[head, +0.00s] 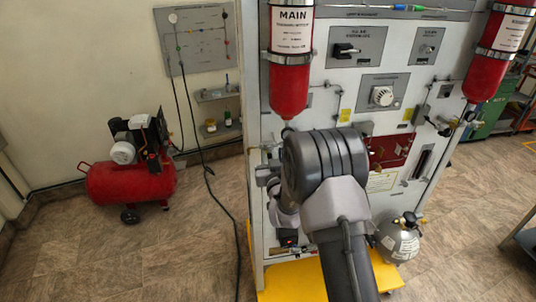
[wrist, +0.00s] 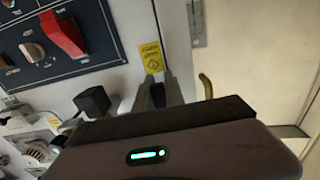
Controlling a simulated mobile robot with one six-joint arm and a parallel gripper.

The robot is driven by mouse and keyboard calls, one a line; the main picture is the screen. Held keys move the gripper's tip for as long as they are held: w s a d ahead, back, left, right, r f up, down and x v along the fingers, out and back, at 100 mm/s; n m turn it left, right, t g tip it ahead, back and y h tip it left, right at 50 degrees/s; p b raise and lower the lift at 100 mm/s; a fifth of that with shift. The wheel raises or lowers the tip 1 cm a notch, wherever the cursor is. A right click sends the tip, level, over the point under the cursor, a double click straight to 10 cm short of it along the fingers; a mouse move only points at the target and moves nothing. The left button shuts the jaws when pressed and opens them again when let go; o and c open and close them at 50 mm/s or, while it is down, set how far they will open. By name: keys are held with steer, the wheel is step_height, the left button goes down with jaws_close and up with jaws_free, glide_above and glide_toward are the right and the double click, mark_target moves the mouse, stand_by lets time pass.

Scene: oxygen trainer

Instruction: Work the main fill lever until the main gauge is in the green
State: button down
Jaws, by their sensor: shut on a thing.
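My gripper (wrist: 163,94) is in the wrist view, its dark fingers close together in front of the panel's pale side, beside a yellow label. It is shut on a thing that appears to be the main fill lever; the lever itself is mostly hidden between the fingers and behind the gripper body. In the head view my own arm covers the gripper and that part of the panel. The red MAIN cylinder (head: 290,75) stands upright on the panel's left side. I cannot make out the main gauge or its reading in either view.
In the wrist view a black block (wrist: 92,100) sits left of the fingers, and a red switch (wrist: 63,34) is at upper left. A brass hook (wrist: 206,86) is close on the right. A red compressor (head: 130,182) and a grey cylinder (head: 400,238) stand on the floor.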

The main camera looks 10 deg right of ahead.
steer(key=shift+f, duration=0.1)
steer(key=shift+d+f+n+b, duration=0.2)
steer(key=shift+n+b, duration=0.3)
steer(key=shift+b, duration=0.75)
steer(key=n+b, duration=0.1)
steer(key=b, duration=0.1)
steer(key=n+b, duration=0.1)
steer(key=b, duration=0.1)
steer(key=shift+d, duration=0.35)
steer(key=shift+d+r+n+b, duration=0.3)
steer(key=shift+n+b, duration=0.7)
steer(key=shift+b, duration=0.3)
steer(key=shift+d+r+n+b, duration=0.3)
steer(key=shift+n+b, duration=0.7)
steer(key=shift+b, duration=0.25)
steer(key=c, duration=1.4)
jaws_free()
